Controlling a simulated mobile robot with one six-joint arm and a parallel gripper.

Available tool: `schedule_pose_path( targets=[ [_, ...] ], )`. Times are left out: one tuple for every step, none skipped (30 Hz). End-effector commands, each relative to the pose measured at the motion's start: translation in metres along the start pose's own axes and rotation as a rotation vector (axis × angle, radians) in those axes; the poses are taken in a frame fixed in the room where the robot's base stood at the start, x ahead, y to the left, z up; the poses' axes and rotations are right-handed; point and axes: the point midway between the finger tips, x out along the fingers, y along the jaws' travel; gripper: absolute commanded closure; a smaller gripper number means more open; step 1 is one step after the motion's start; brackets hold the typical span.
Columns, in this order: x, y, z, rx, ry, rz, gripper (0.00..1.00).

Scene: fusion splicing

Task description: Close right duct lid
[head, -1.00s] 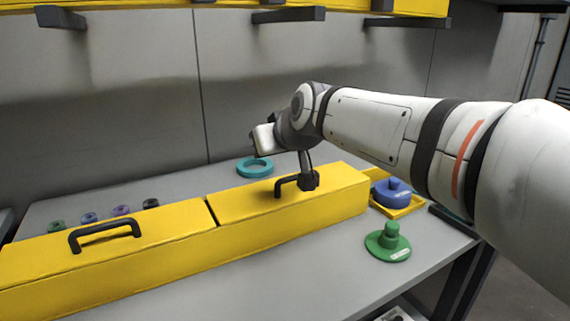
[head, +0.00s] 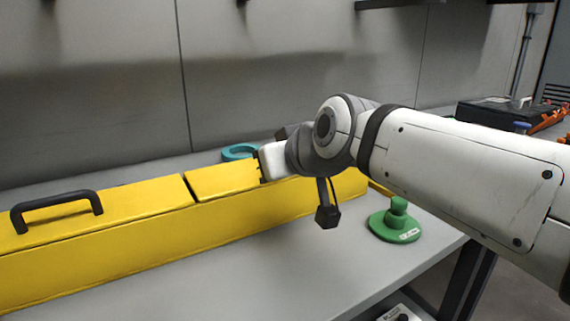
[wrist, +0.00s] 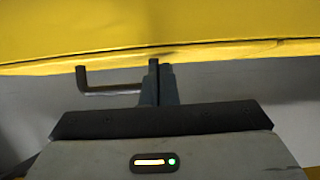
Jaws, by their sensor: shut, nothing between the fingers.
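The yellow duct (head: 130,255) runs along the bench with two lids. Its right lid (head: 220,180) lies flat, about level with the left lid (head: 130,208), with a narrow dark seam between them. My arm hides the right lid's handle in the head view. In the wrist view, yellow duct surface (wrist: 160,25) fills the top. A dark bent bar (wrist: 108,90), seemingly the handle, shows beside my shut fingers (wrist: 155,82); I cannot tell whether they touch.
A green spool-like piece (head: 395,222) stands on the bench right of the duct. A teal ring (head: 240,152) lies behind the duct. The left lid carries a black handle (head: 57,205). The bench top (head: 300,270) in front of the duct is clear.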

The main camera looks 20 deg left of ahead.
Motion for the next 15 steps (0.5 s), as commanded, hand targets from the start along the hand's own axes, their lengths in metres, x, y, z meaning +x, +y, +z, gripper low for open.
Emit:
schedule_pose_path(
  targets=[
    [0.002, -0.0008, 0.0042, -0.001, 0.0, -0.001, 1.0],
    [0.0024, -0.0011, 0.0052, -0.001, 0.0, -0.002, 1.0],
    [0.0028, -0.0013, 0.0064, -0.001, 0.0, -0.002, 1.0],
    [0.003, -0.0015, 0.0071, -0.001, 0.0, -0.002, 1.0],
    [0.0033, -0.0016, 0.0078, -0.001, 0.0, -0.002, 1.0],
    [0.0035, -0.0017, 0.0085, -0.002, 0.0, -0.003, 1.0],
    [0.0037, -0.0018, 0.009, -0.002, -0.001, -0.003, 1.0],
    [0.0038, -0.0018, 0.0094, -0.002, -0.001, -0.003, 1.0],
    [0.0041, -0.0018, 0.01, -0.002, -0.002, -0.003, 1.0],
    [0.0042, -0.0019, 0.0103, -0.002, -0.002, -0.003, 1.0],
    [0.0043, -0.0019, 0.0106, -0.002, -0.003, -0.003, 1.0],
    [0.0045, -0.002, 0.011, -0.002, -0.004, -0.004, 1.0],
    [0.0046, -0.002, 0.0113, -0.002, -0.005, -0.004, 1.0],
    [0.0047, -0.002, 0.0115, -0.002, -0.005, -0.004, 1.0],
    [0.0049, -0.002, 0.0118, -0.002, -0.006, -0.004, 1.0]
  ],
)
